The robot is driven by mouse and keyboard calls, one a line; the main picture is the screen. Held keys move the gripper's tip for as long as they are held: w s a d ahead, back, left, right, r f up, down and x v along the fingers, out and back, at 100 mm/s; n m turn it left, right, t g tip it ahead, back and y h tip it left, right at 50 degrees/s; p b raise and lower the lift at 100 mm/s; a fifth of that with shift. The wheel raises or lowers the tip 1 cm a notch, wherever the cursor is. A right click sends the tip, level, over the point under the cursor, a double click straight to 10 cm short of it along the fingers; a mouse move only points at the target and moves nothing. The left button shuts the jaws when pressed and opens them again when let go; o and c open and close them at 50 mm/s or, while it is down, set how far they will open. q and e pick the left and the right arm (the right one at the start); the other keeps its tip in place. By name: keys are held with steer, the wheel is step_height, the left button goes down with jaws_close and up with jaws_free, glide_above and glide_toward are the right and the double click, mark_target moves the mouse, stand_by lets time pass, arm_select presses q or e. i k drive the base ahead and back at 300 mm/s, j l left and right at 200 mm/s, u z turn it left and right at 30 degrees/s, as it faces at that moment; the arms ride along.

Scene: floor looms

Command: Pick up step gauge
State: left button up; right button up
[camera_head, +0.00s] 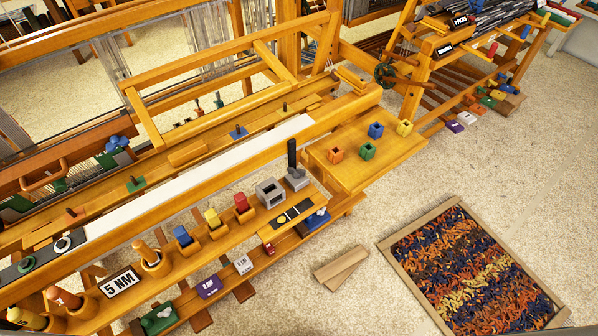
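No thing in view is plainly marked as the step gauge, and I cannot tell for certain which one it is. A grey block with a dark upright post (295,175) stands near the right end of the loom's front shelf. To its left is a grey square block with a hollow (270,193). In front of them lies a small wooden board with a black strip and yellow and white marks (293,215). Neither of my grippers shows in the head view.
The wooden loom (190,80) fills the left and middle. Its shelf holds colored blocks in wooden cups (214,220) and a "5 NM" sign (120,282). A side bench (375,165) bears several colored cubes. Wooden slats (341,268) and a framed rug (410,275) lie on carpet.

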mark_target(152, 259)
steer(key=j+u, duration=0.15)
steer(key=u, duration=0.25)
steer(key=j+u, duration=0.15)
steer(key=u, duration=0.25)
steer(key=i+j+u, duration=0.1)
steer(key=u, duration=0.3)
steer(key=z, duration=1.2)
steer(key=u, duration=1.2)
steer(key=l, duration=0.4)
steer(key=k+u, duration=0.05)
